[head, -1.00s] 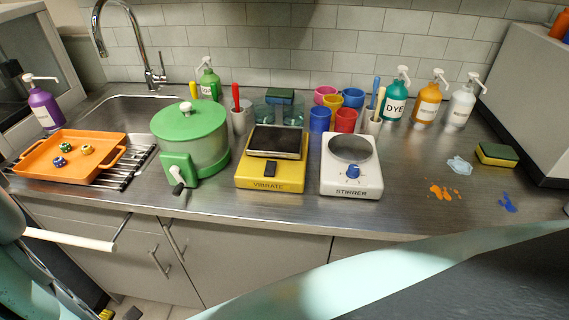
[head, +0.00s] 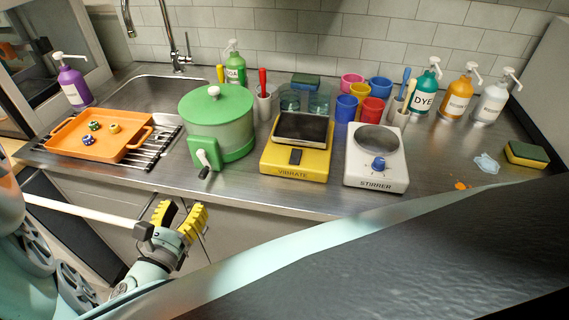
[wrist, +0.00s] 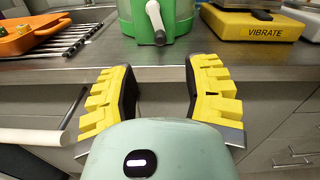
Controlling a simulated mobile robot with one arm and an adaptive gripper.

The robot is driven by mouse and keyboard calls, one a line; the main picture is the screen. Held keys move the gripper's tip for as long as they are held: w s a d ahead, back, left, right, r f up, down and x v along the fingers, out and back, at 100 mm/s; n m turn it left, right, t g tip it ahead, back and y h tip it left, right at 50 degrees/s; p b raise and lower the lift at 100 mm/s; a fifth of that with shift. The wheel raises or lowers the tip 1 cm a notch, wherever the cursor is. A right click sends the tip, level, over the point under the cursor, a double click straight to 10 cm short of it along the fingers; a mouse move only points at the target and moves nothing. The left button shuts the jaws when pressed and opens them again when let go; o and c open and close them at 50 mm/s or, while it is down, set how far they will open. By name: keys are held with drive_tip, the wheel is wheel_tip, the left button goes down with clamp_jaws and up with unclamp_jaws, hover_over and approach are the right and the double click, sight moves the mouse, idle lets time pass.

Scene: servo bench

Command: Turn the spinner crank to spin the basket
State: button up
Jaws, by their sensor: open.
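The green salad spinner (head: 217,120) stands on the steel counter, with a translucent bowl, a green lid and a white knob on top. Its crank (head: 204,163) is on the front of a green block, with a white arm and a dark handle end pointing down. In the wrist view the crank (wrist: 155,22) is straight ahead at the top. My gripper (head: 183,210) has yellow ribbed fingers. It is open and empty, in front of the counter edge and below the crank, and apart from it. In the wrist view its fingers (wrist: 160,92) are spread wide. The basket inside cannot be made out clearly.
An orange tray (head: 74,148) with dice rests on a rack left of the spinner. A yellow vibrate plate (head: 293,168) and a white stirrer (head: 375,172) stand to the right. The counter's front edge and cabinet handles are close to my gripper.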

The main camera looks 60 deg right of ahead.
sight(203, 172)
drive_tip(key=x, duration=1)
drive_tip(key=shift+d+p, duration=0.15)
drive_tip(key=shift+p, duration=0.25)
drive_tip(key=shift+o, duration=0.4)
clamp_jaws()
